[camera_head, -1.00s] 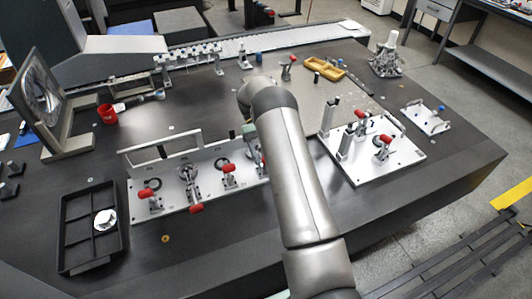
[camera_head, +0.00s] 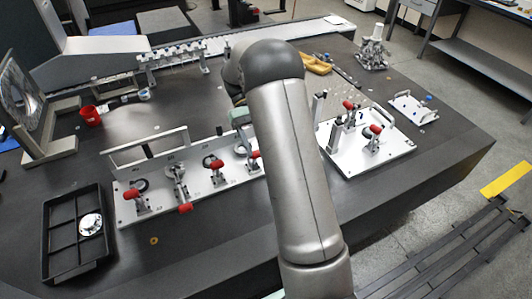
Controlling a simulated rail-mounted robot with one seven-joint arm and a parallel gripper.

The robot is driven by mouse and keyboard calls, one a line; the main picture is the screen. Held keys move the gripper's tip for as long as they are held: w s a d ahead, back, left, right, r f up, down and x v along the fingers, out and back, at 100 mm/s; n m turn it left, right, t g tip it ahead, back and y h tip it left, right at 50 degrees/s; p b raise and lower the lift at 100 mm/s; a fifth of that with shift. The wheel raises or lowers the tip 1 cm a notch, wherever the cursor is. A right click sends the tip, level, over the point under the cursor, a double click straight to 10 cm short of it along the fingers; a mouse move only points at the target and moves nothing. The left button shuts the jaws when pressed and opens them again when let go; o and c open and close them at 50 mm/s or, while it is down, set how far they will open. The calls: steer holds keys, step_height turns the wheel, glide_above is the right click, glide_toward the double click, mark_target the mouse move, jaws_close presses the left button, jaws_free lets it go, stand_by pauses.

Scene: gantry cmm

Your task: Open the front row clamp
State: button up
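A white fixture plate (camera_head: 205,195) on the dark table at the left carries a row of red-handled toggle clamps. From left to right, red handles show on the first clamp (camera_head: 132,194), second clamp (camera_head: 185,208), third clamp (camera_head: 216,165) and fourth clamp (camera_head: 254,155). The second handle hangs lowest, over the plate's near edge. A second white plate (camera_head: 350,160), right of my arm, has a rear clamp (camera_head: 349,105) and a front clamp (camera_head: 375,130). I cannot tell which clamp the task names. My arm crosses the middle, and my gripper is hidden behind it.
A black divided tray (camera_head: 66,262) holding a round metal part (camera_head: 90,224) lies at the left front. A red cup (camera_head: 91,115), a yellow tray (camera_head: 317,64) and a small handled plate (camera_head: 412,108) stand around. An upright frame rises behind the left clamps.

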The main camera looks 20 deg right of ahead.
steer(key=s+a+r, duration=0.1)
steer(key=s+r, duration=0.1)
steer(key=s, duration=0.4)
steer(key=shift+r+b, duration=0.35)
steer(key=shift+b, duration=0.05)
steer(key=shift+a, duration=0.1)
steer(key=s+a+t, duration=0.4)
steer(key=s+t, duration=0.1)
steer(key=s, duration=0.2)
steer(key=s+a+f+t, duration=0.1)
steer(key=s+a+t, duration=0.3)
steer(key=s+t, duration=0.2)
steer(key=shift+s+f, duration=0.2)
steer(key=shift+s, duration=0.6)
